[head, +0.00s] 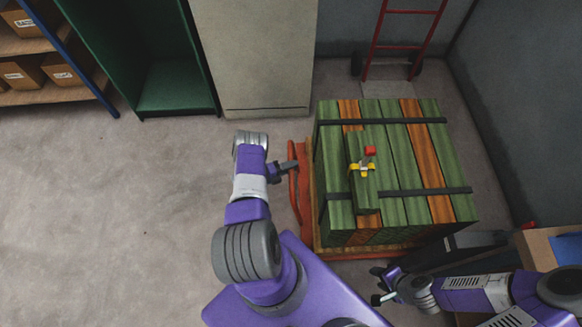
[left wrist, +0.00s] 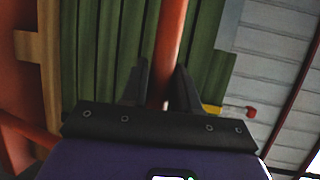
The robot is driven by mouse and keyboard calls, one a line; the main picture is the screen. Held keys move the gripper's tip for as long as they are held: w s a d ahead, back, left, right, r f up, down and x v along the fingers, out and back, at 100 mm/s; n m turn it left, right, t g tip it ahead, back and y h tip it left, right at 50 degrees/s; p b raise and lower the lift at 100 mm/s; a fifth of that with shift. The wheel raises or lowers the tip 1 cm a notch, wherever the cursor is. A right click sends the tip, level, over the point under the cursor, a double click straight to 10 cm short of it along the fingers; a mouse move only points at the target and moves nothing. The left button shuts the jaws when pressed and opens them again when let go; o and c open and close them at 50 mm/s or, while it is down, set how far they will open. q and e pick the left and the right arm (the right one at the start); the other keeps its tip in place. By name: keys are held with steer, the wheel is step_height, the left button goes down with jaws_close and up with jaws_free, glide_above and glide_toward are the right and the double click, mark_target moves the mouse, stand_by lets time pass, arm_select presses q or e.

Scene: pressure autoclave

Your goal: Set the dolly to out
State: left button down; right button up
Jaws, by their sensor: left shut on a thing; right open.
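The dolly is a low orange-red platform (head: 375,253) under a large green and orange slatted body with black bands (head: 390,180). Its red handle bar (head: 294,205) stands along the left side. My left gripper (head: 289,168) is at the upper part of this bar. In the left wrist view, the red bar (left wrist: 171,40) runs between the two dark fingers of my left gripper (left wrist: 162,82), which are shut on it. My right gripper (head: 378,285) is open and empty, in front of the platform's near edge. The wheels under the platform are hidden.
A red hand truck (head: 402,45) stands at the back wall. A beige cabinet (head: 255,55) and green open cabinet (head: 170,80) stand back left. Shelves with boxes (head: 35,75) are far left. Floor (head: 110,200) left of the dolly is clear. A wall closes the right side.

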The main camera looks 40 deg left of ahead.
arm_select(q)
steer(key=c, duration=0.9)
jaws_free()
steer(key=p+v, duration=0.2)
steer(key=v, duration=0.5)
steer(key=shift+s+a+r, duration=0.1)
steer(key=shift+s, duration=0.2)
